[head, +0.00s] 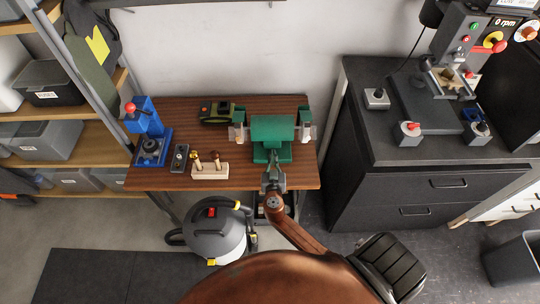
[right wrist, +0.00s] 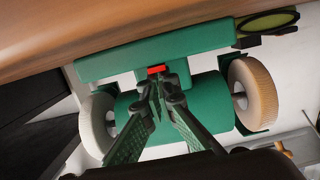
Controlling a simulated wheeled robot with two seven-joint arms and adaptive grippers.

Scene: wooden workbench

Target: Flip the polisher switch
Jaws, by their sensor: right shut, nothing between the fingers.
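The green polisher (head: 272,128) stands at the right of the wooden workbench, with a buffing wheel on each side. In the right wrist view, its body (right wrist: 195,100) is between a pale wheel (right wrist: 97,124) and a tan wheel (right wrist: 252,94). A red switch (right wrist: 156,70) shows on its green base. My right gripper (head: 270,180) is in front of the base at the bench's front edge. In the right wrist view, its shut, empty fingertips (right wrist: 158,84) are right by the red switch; I cannot tell if they touch it. In the head view the switch is hidden. My left gripper is out of view.
On the workbench (head: 300,178) are a wooden holder (head: 210,171), a small dark box (head: 180,157), a blue press (head: 147,118) and a green-black tool (head: 214,113). A vacuum (head: 214,240) stands on the floor in front. A dark cabinet (head: 400,190) stands to the right.

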